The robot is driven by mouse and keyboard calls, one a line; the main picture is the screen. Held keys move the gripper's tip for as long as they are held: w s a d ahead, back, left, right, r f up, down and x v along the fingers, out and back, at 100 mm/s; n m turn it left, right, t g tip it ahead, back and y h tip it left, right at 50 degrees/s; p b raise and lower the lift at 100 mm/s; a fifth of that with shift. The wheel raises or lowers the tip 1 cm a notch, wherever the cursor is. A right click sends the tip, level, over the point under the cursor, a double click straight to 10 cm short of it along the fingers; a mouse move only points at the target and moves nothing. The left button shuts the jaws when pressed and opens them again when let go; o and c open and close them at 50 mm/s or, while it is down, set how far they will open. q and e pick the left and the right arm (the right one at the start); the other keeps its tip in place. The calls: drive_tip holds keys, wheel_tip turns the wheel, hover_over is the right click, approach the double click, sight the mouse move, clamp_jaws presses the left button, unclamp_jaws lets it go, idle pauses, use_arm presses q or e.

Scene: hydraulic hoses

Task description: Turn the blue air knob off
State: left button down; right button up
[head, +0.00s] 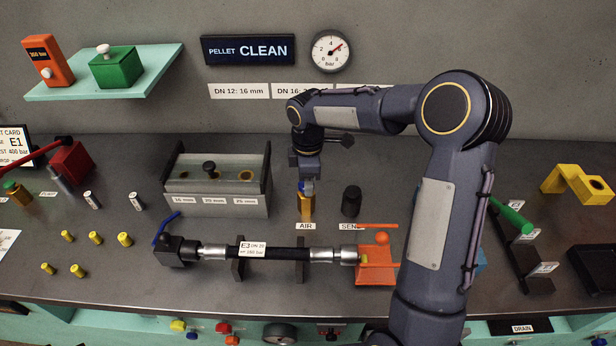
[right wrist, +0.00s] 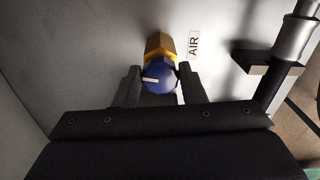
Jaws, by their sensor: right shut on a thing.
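The blue air knob (head: 306,187) sits on top of a brass-yellow valve body (head: 306,207) behind the AIR label (head: 306,226). In the right wrist view the round blue knob (right wrist: 160,79), with a pale mark on it, is between the two dark fingers. My right gripper (head: 306,180) comes down from above and is shut on the knob; its fingertips (right wrist: 158,86) are at the knob's two sides. The gripper partly hides the knob in the head view. My left gripper is not in view.
A black knob (head: 351,200) stands right of the air valve. A hose (head: 280,252) lies in front, between a dark block (head: 178,250) and an orange block (head: 376,265). A grey box (head: 218,180) with labelled holes stands to the left. A gauge (head: 331,51) hangs on the wall.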

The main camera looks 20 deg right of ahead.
drive_tip(key=shift+n, duration=0.9)
drive_tip(key=o, duration=1)
wheel_tip(320, 180, up, 8)
drive_tip(key=shift+f, duration=0.1)
